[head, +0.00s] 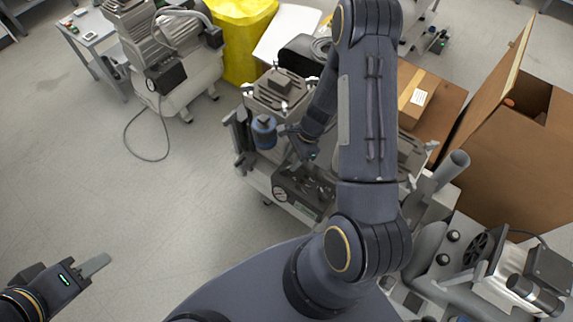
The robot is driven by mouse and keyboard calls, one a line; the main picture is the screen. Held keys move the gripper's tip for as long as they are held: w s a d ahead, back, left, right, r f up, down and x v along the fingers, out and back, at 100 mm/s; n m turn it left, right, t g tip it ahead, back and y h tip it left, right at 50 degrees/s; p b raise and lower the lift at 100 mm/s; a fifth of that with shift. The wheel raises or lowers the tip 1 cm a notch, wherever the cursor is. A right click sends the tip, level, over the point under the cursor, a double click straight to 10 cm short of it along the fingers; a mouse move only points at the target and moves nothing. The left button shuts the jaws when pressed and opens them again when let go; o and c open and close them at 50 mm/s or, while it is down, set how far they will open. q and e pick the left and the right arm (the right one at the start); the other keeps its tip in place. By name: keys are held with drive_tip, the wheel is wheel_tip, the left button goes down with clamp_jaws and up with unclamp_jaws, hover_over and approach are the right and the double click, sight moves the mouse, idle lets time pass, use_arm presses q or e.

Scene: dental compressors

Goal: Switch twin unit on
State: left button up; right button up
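A compressor unit (262,102), which I take to be the twin unit, stands in the middle of the head view, with a blue cylinder on its left side. At its near side is a dark control box (304,192) with a round gauge on its front face. My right arm reaches over the unit and hides much of its middle and right. My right gripper (302,152) points down just behind the control box; its fingers are small and dark, so I cannot tell open from shut or whether it touches. My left gripper (92,266) is over bare floor at lower left, seen edge-on.
Another compressor (180,75) with a trailing cable stands at upper left, by a yellow bin (240,35). Cardboard boxes (500,160) fill the right side. More machinery (470,255) stands at lower right. The floor (130,205) at left is clear.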

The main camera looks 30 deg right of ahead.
sight(287, 168)
drive_tip(key=shift+x, duration=1.85)
clamp_jaws()
